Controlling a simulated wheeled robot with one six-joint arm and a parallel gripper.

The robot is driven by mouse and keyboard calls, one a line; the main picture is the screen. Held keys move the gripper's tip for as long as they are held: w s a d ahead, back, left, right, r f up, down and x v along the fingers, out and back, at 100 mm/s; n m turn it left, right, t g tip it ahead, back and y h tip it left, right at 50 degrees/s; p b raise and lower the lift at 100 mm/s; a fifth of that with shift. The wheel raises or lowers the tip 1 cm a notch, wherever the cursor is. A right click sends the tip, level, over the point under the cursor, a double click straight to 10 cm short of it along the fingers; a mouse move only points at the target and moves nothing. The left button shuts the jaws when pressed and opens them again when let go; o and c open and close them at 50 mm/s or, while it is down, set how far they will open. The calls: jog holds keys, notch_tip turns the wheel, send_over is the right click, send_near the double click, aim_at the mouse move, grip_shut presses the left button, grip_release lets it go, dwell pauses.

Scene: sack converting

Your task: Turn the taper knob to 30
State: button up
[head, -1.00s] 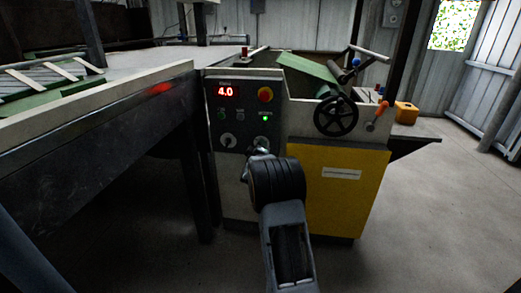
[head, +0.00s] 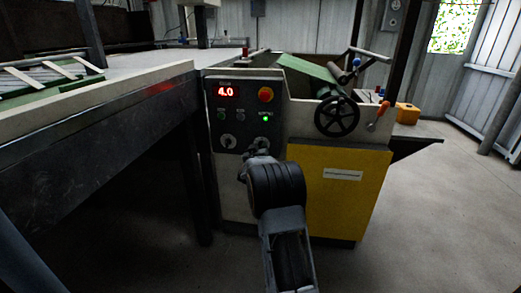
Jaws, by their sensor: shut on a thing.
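The machine's dark control panel (head: 243,112) has a red display (head: 225,92) reading 4.0. Two round knobs sit low on the panel. The right knob (head: 262,142) is mostly hidden behind my gripper (head: 257,149). My gripper is shut on this right knob, at the panel face. The knob labels and pointer marks are too small to read, so I cannot tell the setting or which label belongs to the held knob.
A red stop button (head: 265,94) and small lit buttons (head: 265,115) sit above the knobs. A black handwheel (head: 337,116) and an orange-handled lever (head: 378,116) are to the right. A long table (head: 100,105) borders the left. Floor (head: 430,215) is clear at right.

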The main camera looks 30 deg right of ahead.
dwell(0.5)
jog(key=o, duration=0.9)
jog(key=p+v, duration=0.3)
jog(key=v, duration=1.1)
jog(key=shift+w+p, duration=0.1)
jog(key=shift+p, duration=0.25)
